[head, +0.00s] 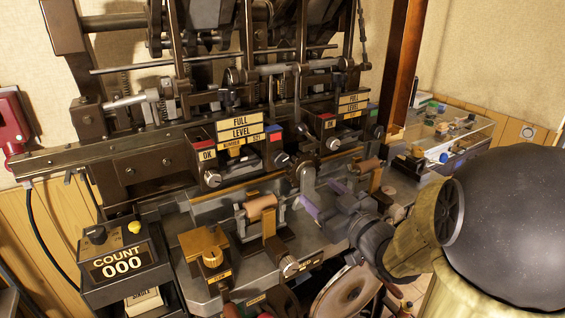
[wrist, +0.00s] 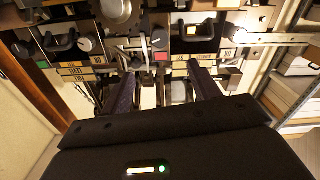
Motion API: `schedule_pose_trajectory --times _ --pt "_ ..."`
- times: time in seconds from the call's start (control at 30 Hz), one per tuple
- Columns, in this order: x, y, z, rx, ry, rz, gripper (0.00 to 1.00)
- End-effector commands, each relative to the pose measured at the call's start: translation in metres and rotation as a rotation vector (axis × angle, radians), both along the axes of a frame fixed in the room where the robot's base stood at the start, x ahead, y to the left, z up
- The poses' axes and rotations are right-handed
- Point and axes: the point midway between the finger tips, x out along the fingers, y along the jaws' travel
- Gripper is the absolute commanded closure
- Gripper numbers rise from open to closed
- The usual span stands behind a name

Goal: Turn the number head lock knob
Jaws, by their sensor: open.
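My gripper (head: 318,193) is open and empty, its two purple fingers reaching toward the press at centre right in the head view. In the wrist view, which looks upside down, the fingers (wrist: 162,70) stand apart below the panel. The number heads are dark boxes with cream "FULL LEVEL" plates (head: 240,132). A silver knob (wrist: 159,40) shows between the fingers in the wrist view. No readable label shows which knob is the number head lock.
A brass knob block (head: 205,256) and a knurled silver knob (head: 289,266) stand low on the bed. The count box (head: 123,262) reads 000 at left. A copper roller (head: 261,207) lies left of my gripper.

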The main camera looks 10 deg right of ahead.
Motion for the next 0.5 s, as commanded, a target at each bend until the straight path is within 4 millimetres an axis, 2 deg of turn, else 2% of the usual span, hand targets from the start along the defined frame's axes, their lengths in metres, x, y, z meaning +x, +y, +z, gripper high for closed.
schedule_pose_trajectory --times 0.17,0.43,0.5 --pt "0.003 0.000 0.001 0.001 0.001 -0.001 0.39" --pt "0.029 0.009 0.002 0.003 0.003 -0.001 0.39" --pt "0.031 0.007 0.005 0.005 0.003 -0.002 0.39"
